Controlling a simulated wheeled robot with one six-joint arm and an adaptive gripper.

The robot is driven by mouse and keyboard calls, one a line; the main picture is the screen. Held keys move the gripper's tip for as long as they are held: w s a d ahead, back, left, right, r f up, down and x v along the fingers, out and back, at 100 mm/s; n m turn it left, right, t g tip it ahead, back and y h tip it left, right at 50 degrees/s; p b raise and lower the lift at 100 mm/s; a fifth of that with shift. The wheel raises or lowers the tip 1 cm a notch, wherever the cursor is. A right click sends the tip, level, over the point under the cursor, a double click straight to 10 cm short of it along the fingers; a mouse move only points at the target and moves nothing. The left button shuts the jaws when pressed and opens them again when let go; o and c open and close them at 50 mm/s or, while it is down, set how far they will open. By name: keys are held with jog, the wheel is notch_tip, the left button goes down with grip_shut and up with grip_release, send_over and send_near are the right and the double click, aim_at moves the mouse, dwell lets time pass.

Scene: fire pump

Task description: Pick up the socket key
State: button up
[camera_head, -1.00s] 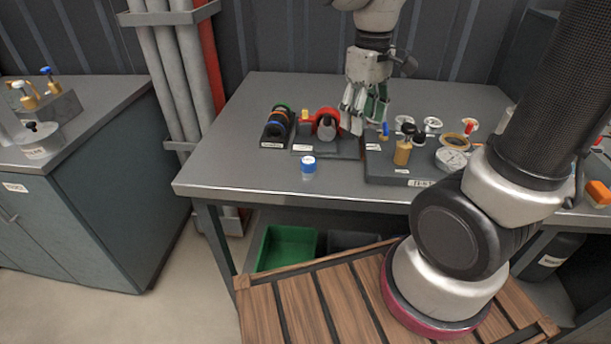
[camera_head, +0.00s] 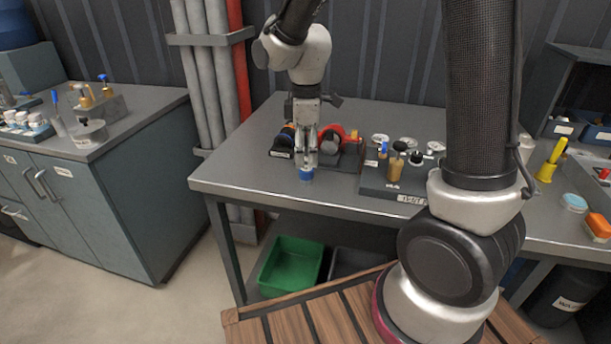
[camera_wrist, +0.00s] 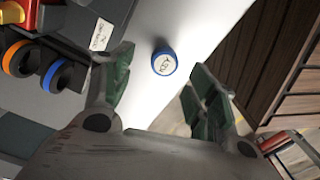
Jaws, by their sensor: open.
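A small round blue piece with a pale, marked top (camera_head: 306,175) stands on the grey table near its front edge. I take it for the socket key, but the mark is too small to read surely. In the wrist view its top (camera_wrist: 164,63) shows between and beyond my fingertips. My gripper (camera_head: 304,158) points down just above it, open and empty. In the wrist view the green-padded fingers (camera_wrist: 157,82) are spread, one to each side of the piece. In the head view the fingers hide part of what is behind them.
A dark rack of coloured rings (camera_wrist: 40,70) and a red part (camera_head: 331,131) stand close behind my gripper. A dark board with gauges and valves (camera_head: 378,184) lies to the right. A green bin (camera_head: 291,264) is below the table. The tabletop left of my gripper is clear.

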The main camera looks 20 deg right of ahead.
aim_at(306, 168)
jog(key=f, duration=0.6)
jog(key=shift+s+a+f, duration=0.15)
jog(key=shift+s, duration=0.15)
jog(key=c, duration=1.1)
